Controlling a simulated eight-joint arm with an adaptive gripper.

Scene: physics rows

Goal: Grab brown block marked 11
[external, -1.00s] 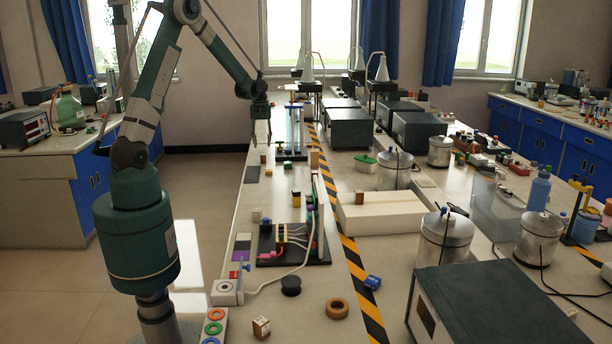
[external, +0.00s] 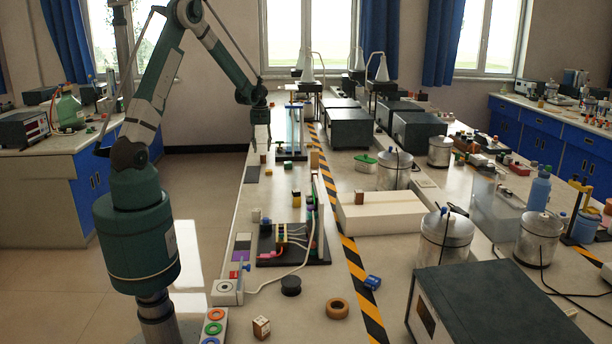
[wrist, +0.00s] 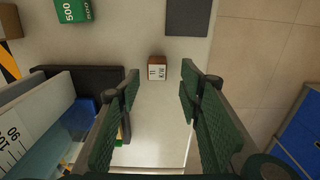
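A small brown block (wrist: 157,69) with a white label and dark marks sits on the pale bench top in the wrist view. The marks are too small to read surely. It lies ahead of my gripper (wrist: 160,73), between the lines of the two fingertips and not touched by them. My gripper is open and empty. In the external view, my gripper (external: 262,146) hangs low over the bench's left edge, with the brown block (external: 263,158) just below it. Another brownish block with white marks (external: 261,327) lies at the near end of the bench.
A dark stand with a clear graduated cylinder (external: 293,130) stands close to the right of my gripper. A dark square pad (external: 252,175) and a green block marked 500 (wrist: 74,10) lie nearby. The bench's left edge is close; bare bench surrounds the block.

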